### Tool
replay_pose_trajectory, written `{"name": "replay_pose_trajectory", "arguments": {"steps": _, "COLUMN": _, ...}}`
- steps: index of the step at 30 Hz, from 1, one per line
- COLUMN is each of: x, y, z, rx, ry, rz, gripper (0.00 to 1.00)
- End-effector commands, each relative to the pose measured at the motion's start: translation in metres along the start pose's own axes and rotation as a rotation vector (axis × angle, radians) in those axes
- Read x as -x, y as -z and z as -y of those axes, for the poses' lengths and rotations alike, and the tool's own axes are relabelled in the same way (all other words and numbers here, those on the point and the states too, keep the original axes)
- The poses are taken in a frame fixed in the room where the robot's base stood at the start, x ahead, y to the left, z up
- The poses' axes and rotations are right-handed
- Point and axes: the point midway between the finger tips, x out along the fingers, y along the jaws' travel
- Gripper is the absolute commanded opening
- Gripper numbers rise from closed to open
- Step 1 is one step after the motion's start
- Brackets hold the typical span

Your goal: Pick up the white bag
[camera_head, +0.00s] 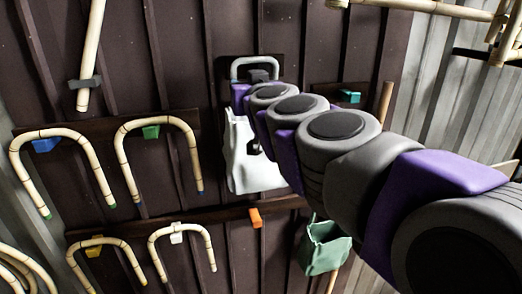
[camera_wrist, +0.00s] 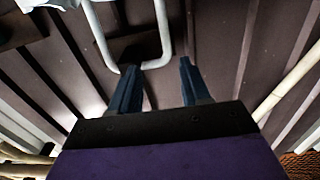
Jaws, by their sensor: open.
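The white bag (camera_head: 243,160) hangs against the dark ribbed wall in the head view, below my gripper, and my arm hides its right side. A pale edge at the top left of the wrist view (camera_wrist: 40,4) appears to be part of it. A grey U-shaped bar (camera_head: 254,64) stands out above the bag. It also shows in the wrist view (camera_wrist: 100,38), its bend near my fingertips. My gripper (camera_wrist: 158,76) is open, with two dark blue fingers apart and nothing clearly held. I cannot tell whether the fingers touch the bar.
Bent rattan canes (camera_head: 128,158) hang on coloured pegs to the left. A green bag (camera_head: 325,248) hangs at the lower right, and an orange peg (camera_head: 255,218) sits on the lower wooden rail (camera_head: 220,214). Rattan poles (camera_head: 430,8) cross the upper right.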

Motion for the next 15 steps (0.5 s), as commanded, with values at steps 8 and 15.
{"name": "replay_pose_trajectory", "arguments": {"steps": 8, "x": -0.034, "y": 0.000, "z": 0.001, "rx": 0.000, "ry": 0.001, "rz": 0.000, "gripper": 0.47}}
{"name": "replay_pose_trajectory", "arguments": {"steps": 15, "x": -0.042, "y": 0.002, "z": -0.002, "rx": -0.001, "ry": 0.000, "rz": -0.003, "gripper": 0.47}}
